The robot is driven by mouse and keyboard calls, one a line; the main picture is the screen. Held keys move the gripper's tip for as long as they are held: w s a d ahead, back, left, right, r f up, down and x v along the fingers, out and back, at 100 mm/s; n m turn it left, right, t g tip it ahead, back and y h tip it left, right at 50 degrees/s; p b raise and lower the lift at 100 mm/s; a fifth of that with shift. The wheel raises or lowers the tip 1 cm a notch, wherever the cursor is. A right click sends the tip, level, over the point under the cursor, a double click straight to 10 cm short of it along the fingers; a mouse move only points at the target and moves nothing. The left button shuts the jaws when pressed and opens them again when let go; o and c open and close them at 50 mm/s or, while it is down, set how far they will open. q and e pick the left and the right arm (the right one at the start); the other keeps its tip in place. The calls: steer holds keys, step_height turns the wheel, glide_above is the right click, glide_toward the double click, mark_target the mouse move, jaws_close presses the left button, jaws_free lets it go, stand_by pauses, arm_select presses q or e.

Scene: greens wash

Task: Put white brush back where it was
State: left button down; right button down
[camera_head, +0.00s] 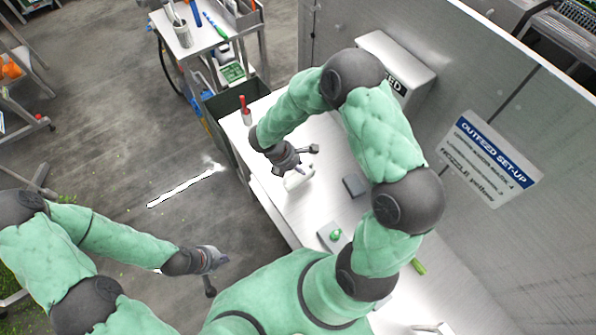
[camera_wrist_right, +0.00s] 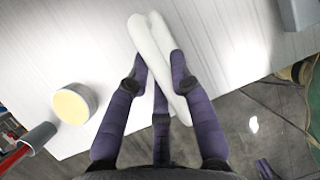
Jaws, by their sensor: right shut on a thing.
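The white brush (camera_wrist_right: 148,45) shows as a long white shape with a notch at its far end in the right wrist view. My right gripper (camera_wrist_right: 157,65) is shut on it, with purple fingers on both sides. In the head view the white brush (camera_head: 297,183) is at or just above the white counter, below my right gripper (camera_head: 306,160). I cannot tell whether it touches the counter. My left gripper (camera_head: 217,275) is empty over the floor side, its fingers apart.
A dark grey block (camera_head: 355,186) and a grey pad (camera_head: 325,232) with a green thing lie on the counter (camera_head: 322,205). A wall bounds the right.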

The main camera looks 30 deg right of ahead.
step_height(320, 180, down, 3)
steer(key=shift+d+f, duration=0.1)
steer(key=c, duration=1.1)
jaws_free()
steer(key=v, duration=1.1)
steer(key=s+a+f+m+y, duration=0.4)
steer(key=f+m, duration=0.4)
steer(key=m, duration=0.3)
steer(key=s+a+f+m+t+y, duration=0.1)
steer(key=s+a+f+m+y, duration=0.3)
steer(key=s+a+f+m, duration=0.2)
step_height(320, 180, down, 3)
steer(key=s+m, duration=0.2)
steer(key=m, duration=0.2)
steer(key=shift+s+a+f+m+y+p, duration=0.25)
steer(key=shift+s+a+m+y+p, duration=0.05)
steer(key=shift+s+m+p, duration=0.1)
